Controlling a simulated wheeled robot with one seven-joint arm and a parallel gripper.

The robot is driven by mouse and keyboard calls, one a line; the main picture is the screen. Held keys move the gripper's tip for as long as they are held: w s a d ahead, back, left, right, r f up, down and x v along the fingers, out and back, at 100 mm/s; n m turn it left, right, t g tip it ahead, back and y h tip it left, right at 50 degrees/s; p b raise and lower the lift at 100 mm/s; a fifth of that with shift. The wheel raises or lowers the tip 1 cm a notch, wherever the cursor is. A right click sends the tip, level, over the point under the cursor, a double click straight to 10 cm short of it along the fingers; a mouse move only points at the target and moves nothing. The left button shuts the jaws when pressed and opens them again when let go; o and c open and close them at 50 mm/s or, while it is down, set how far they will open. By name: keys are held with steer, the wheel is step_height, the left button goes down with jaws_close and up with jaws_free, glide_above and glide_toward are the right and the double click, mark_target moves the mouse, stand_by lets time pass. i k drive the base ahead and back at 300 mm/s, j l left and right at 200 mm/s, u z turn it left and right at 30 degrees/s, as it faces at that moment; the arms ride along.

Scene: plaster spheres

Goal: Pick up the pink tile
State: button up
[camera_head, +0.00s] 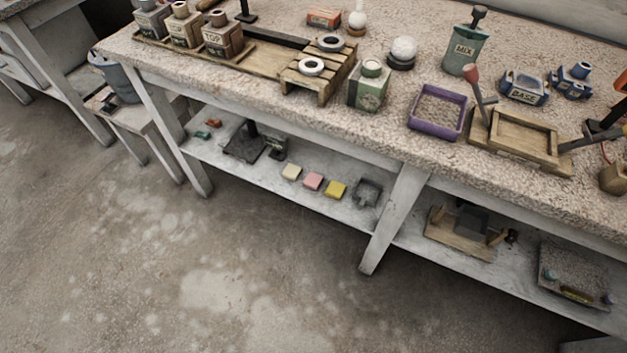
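The pink tile (313,181) lies flat on the lower shelf of the workbench, near the shelf's front edge. It sits between a cream tile (291,172) on its left and a yellow tile (336,189) on its right, with small gaps between them. Its top is uncovered in this view. My gripper does not show in this view.
The speckled bench top (290,95) overhangs the lower shelf (225,160). A white bench leg (397,215) stands right of the tiles. A small dark tray (367,191) sits beside the yellow tile. The concrete floor (200,270) in front is clear.

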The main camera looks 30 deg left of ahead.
mark_target(312, 182)
steer(key=u, duration=1.25)
